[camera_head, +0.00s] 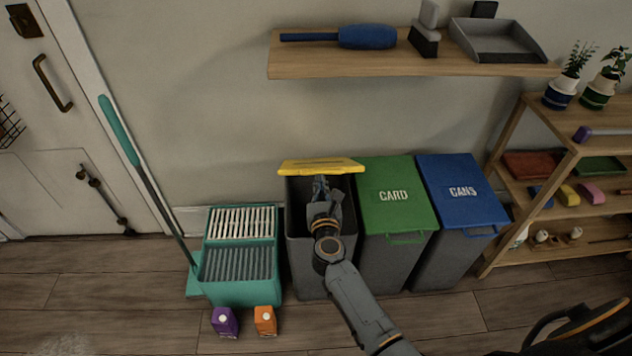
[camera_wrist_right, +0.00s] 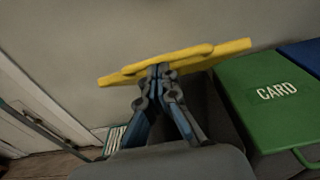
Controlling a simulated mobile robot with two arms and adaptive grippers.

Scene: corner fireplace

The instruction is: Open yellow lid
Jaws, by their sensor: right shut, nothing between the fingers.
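The yellow lid (camera_head: 322,166) is raised, standing up at the back of the leftmost grey bin (camera_head: 303,252), whose top is open. It shows edge-on in the right wrist view (camera_wrist_right: 180,62). My right gripper (camera_head: 320,182) reaches over the bin's opening from the front. Its fingers (camera_wrist_right: 158,72) are shut with nothing between them, and the tips are right at the lid's underside or edge, seemingly touching it. The bin's inside is partly hidden by my right arm. My left gripper is not in the head view; a dark part at the lower right is unclear.
A green CARD bin (camera_head: 396,194) and a blue CANS bin (camera_head: 461,190) stand closed on the right. A teal mop bucket (camera_head: 240,290), a purple carton (camera_head: 224,322) and an orange carton (camera_head: 265,320) are at left. A wooden wall shelf (camera_head: 410,66) hangs above.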

